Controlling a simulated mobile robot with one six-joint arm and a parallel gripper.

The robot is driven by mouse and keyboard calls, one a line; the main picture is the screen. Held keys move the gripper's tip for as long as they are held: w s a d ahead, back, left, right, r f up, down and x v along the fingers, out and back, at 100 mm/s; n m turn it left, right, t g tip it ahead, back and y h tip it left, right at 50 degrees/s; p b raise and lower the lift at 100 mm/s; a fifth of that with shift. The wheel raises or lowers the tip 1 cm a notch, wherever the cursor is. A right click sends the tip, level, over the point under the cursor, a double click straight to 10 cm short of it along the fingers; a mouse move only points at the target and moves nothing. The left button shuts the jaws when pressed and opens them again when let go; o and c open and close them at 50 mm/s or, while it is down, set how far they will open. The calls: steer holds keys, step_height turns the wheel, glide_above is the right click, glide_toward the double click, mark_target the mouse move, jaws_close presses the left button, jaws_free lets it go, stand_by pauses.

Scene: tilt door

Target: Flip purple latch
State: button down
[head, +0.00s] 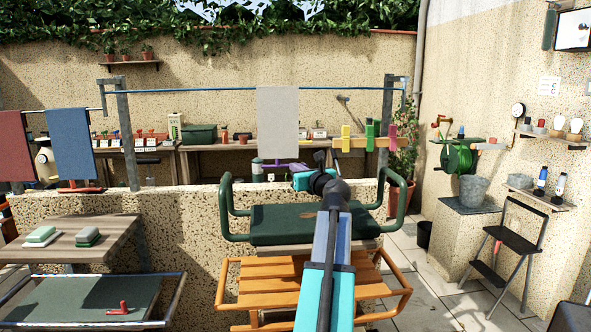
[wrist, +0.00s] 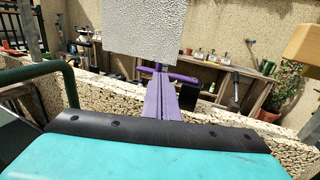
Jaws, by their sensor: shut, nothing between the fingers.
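The purple latch (head: 283,168) shows in the head view as a thin bar just below the hanging grey cloth, above the wall.
The grey cloth (head: 278,122) hangs from a blue rail (head: 220,91) directly above. A speckled wall (head: 170,215) runs below. A green bench (head: 275,232) with curved armrests stands in front. Coloured clips (head: 369,137) hang to the right, and shelves with pots stand behind.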

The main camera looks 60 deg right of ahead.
steer(key=x, duration=1.2)
steer(key=shift+w+d+b, duration=0.2)
steer(key=shift+b, duration=0.2)
steer(key=shift+w+r+p, duration=0.1)
steer(key=shift+p, duration=0.2)
steer(key=shift+w+d+r+p, duration=0.15)
steer(key=shift+w+d+p, duration=0.25)
steer(key=shift+p, duration=0.35)
steer(key=shift+w+r, duration=0.1)
steer(key=shift+a, duration=0.2)
steer(key=p+v, duration=0.2)
steer(key=v, duration=1.2)
steer(key=shift+a+f, duration=0.35)
